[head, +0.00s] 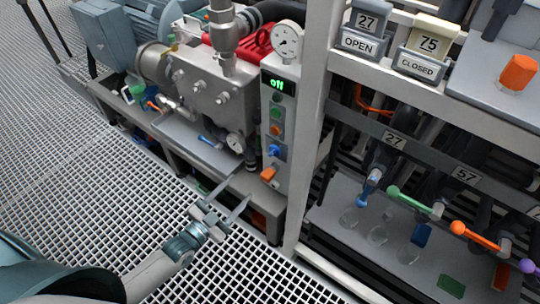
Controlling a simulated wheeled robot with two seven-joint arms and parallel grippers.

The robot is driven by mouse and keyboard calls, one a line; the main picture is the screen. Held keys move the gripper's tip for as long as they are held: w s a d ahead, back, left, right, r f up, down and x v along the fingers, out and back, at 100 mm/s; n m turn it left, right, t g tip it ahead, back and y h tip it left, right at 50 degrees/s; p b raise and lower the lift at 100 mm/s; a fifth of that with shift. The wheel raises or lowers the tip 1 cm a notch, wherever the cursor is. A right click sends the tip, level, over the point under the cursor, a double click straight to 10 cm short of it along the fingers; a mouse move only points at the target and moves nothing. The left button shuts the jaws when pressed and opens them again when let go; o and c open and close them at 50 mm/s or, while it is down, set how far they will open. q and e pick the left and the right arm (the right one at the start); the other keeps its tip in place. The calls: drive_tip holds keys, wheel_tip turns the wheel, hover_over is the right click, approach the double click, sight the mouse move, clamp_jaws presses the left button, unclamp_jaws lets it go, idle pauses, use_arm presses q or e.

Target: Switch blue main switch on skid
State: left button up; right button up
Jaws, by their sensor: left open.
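The skid's narrow grey control panel (283,120) stands right of centre, with a small display (278,84) reading "off" in green. A blue switch (273,151) sits on its lower front, below a green button (276,112) and an orange button (275,130). An orange handle (268,173) is below it. My left gripper (243,187) is open and empty, with its two fingers apart and pointing up and right towards the panel. It is below and left of the blue switch and appears apart from it. My right gripper is not in view.
Further right are valves with coloured handles (408,200) and tags 27 and 75. Open grating (80,200) covers the floor left.

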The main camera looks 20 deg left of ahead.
sight(272, 154)
use_arm(q)
drive_tip(key=p+x, duration=0.1)
drive_tip(key=x, duration=1.6)
drive_tip(key=c, duration=1)
